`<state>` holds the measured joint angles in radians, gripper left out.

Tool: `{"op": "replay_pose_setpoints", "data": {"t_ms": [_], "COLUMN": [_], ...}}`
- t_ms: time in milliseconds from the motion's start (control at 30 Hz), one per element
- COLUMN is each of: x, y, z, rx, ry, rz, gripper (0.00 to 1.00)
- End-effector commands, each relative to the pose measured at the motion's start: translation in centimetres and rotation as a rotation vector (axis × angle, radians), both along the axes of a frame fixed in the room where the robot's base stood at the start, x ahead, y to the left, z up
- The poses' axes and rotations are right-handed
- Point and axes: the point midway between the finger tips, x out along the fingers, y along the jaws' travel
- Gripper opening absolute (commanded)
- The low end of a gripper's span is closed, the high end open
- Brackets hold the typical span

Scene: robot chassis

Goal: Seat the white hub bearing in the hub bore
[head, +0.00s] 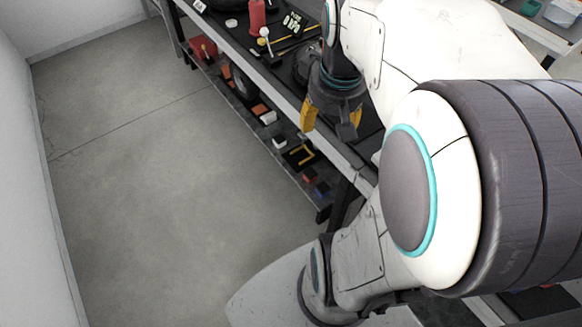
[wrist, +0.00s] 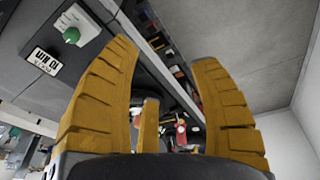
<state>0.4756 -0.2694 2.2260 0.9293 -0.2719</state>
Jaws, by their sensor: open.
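My gripper (head: 328,124) hangs over the front edge of the dark workbench (head: 284,82), its yellow fingers pointing down. In the wrist view my gripper (wrist: 165,55) has its yellow fingers spread wide, with nothing between them. A small white round piece (head: 231,22) lies on the far part of the bench, apart from my gripper. It may be the hub bearing, but it is too small to be sure. A dark rounded part (head: 303,66) shows partly behind my wrist. I cannot tell whether it is the hub, and no bore is clearly visible.
A red bottle (head: 257,16) and a white-knobbed stand (head: 266,43) stand on the bench. A lower shelf (head: 283,166) holds a tire (head: 239,81) and several coloured parts. My arm hides the bench's right part. The grey floor (head: 160,190) to the left is clear.

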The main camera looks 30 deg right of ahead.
Motion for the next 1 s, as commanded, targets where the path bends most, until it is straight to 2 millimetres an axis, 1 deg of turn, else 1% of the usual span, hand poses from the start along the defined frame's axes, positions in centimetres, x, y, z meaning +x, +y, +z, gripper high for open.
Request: {"op": "replay_pose_setpoints", "data": {"t_ms": [33, 100, 200, 333, 400, 533, 1000], "x": [-0.5, -1.2, -2.5, -3.9, -4.5, -5.2, -5.4], "y": [2.5, 5.0, 7.8, 10.1, 10.9, 11.7, 11.9], "z": [0.1, 0.0, -0.3, -0.8, -1.0, -1.2, -1.3], "rx": [0.001, 0.008, 0.02, 0.036, 0.044, 0.052, 0.055], "ry": [-0.022, -0.045, -0.073, -0.098, -0.108, -0.117, -0.12], "rz": [0.045, 0.084, 0.131, 0.176, 0.193, 0.211, 0.214], "gripper": [0.56, 0.56, 0.56, 0.56, 0.56, 0.56, 0.56]}}
